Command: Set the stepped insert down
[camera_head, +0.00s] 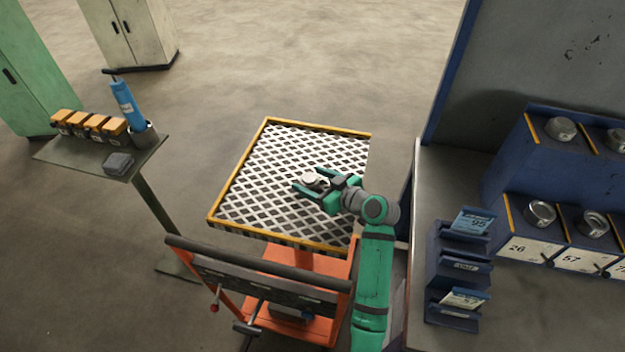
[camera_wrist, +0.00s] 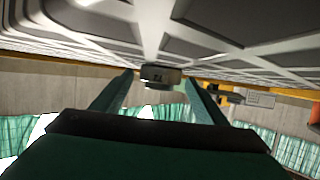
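The stepped insert (camera_head: 309,178) is a small grey metal round piece on the lattice-topped cart (camera_head: 262,160), right of the middle of the top. In the wrist view the insert (camera_wrist: 161,75) is against the lattice surface, which fills the upper part of that picture. My gripper (camera_head: 307,180) is low over the top, with one finger on each side of the insert. In the wrist view my gripper (camera_wrist: 160,77) shows narrow gaps between fingers and insert, so it looks open around it. The insert's underside is hidden.
The cart top has a raised yellow rim and free room left and behind. A grey bench (camera_head: 425,200) with card holders (camera_head: 460,265) and blue bins (camera_head: 545,165) stands right.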

